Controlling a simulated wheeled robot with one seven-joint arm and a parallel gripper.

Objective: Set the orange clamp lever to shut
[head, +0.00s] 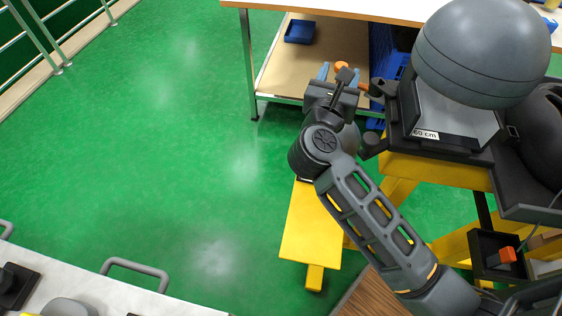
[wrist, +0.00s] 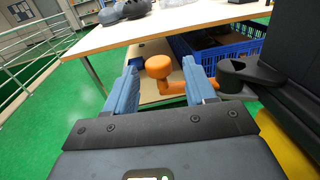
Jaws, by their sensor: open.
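The orange clamp lever has a round knob (wrist: 158,66) and a bent arm (wrist: 172,88) that runs right to a black pivot (wrist: 245,74). In the head view its orange knob (head: 341,66) shows at my gripper's tip, left of the black clamp mount (head: 384,88). My gripper (head: 340,73) is open. In the wrist view its blue fingers (wrist: 160,72) stand either side of the knob, with a gap on each side. The lever arm passes close to the right finger; I cannot tell if they touch.
A large grey ball (head: 482,50) sits on a block labelled "60 cm" beside the clamp. A yellow frame (head: 435,170) stands below. A workbench (head: 380,10) with a blue crate (wrist: 222,42) is behind. Green floor is free at left.

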